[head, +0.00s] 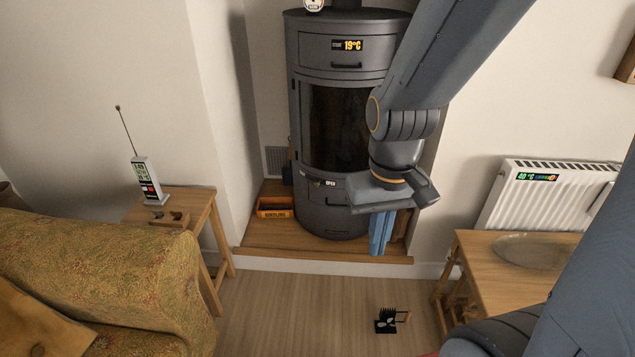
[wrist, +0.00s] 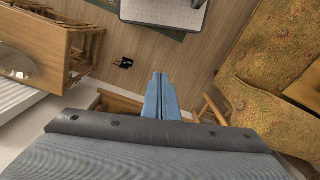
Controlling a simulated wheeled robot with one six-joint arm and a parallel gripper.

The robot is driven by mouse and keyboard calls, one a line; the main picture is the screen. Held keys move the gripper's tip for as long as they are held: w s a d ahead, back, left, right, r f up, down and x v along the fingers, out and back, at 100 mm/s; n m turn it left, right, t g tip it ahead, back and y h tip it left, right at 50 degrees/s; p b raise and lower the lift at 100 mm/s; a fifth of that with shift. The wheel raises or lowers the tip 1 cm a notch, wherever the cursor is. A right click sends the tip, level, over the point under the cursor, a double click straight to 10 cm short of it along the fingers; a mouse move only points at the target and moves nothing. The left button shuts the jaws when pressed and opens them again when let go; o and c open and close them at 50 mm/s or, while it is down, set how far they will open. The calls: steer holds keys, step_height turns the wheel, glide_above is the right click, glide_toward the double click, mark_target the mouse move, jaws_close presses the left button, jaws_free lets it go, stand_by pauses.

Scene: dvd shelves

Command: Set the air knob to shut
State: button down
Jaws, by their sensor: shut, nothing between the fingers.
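The dark grey stove (head: 308,130) stands upright in the alcove in the head view. Its lower front panel carries a small strip with a knob-like part (head: 317,183) and pale lettering that seems to read "OPEN". The knob's exact setting is too small to tell. My gripper (head: 379,248) hangs in front of the stove's lower right side, blue fingers pointing down and apart from the knob. My arm and wrist hide the stove's right part. In the wrist view my gripper (wrist: 158,78) is shut and empty, above the floor; the stove does not show there.
An orange kindling box (head: 274,207) sits left of the stove on the wooden hearth (head: 300,250). A side table (head: 205,195) and patterned sofa (head: 140,270) stand left; a radiator (head: 530,200) and wooden table (head: 490,270) right. A small black stand (head: 385,321) is on the floor.

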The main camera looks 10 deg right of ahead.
mark_target(317, 186)
stand_by(0.4)
